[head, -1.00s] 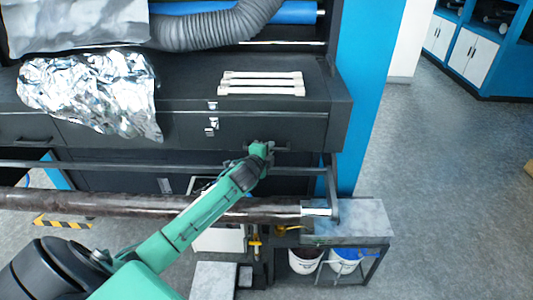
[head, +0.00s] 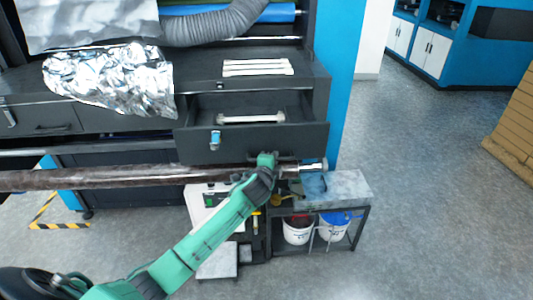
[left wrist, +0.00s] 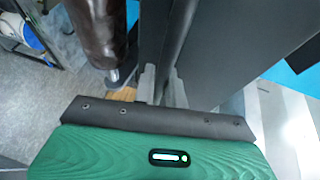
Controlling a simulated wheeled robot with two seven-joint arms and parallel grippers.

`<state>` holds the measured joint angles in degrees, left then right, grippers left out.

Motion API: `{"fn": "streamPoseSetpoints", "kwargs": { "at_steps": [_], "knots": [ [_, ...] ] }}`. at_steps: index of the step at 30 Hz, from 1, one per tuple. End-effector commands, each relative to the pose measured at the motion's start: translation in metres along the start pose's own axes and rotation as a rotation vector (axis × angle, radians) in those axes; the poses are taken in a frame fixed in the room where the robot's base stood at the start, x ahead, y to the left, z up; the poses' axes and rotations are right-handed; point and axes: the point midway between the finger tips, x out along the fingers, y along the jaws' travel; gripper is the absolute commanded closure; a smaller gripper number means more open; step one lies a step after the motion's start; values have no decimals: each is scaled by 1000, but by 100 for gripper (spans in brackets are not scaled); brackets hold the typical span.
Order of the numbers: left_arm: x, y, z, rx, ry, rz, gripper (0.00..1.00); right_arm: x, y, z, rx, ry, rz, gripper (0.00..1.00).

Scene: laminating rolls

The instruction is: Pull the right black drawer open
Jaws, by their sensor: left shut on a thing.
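The right black drawer (head: 235,146) is pulled out from the black cabinet, and its inside shows from above. My left gripper (head: 268,158) is at the drawer's front, at the handle on its lower right part. It is shut on the handle, which is mostly hidden behind the green gripper in the head view. In the left wrist view the grey fingers (left wrist: 162,88) are close together against dark panels. My right gripper is not in view.
A white-ended bar (head: 250,118) lies in the drawer. White strips (head: 257,68) and crumpled foil (head: 112,80) rest on the cabinet top. A long dark roller (head: 110,178) runs in front, beneath the drawer front. Buckets (head: 298,230) stand under a small bench at the right.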

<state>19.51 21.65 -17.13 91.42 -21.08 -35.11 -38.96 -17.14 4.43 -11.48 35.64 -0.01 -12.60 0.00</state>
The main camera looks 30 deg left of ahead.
Motion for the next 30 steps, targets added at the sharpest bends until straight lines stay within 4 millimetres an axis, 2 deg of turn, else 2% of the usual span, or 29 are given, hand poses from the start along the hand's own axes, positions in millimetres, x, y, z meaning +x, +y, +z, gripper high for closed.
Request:
{"fn": "streamPoseSetpoints", "kwargs": {
  "at_steps": [6, 12, 18, 29, 30],
  "knots": [
    [-32, 6, -18, 0, 1, 1, 100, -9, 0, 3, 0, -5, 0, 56],
    [-52, 10, -28, -1, -1, 0, 100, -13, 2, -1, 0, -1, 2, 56],
    [-61, 13, -31, 0, -1, -1, 100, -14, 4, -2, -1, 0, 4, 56],
    [-62, 13, -31, 1, -2, -1, 100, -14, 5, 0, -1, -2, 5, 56],
    [-62, 13, -31, 1, -2, -1, 84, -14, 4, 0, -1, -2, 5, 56]
  ]
}}
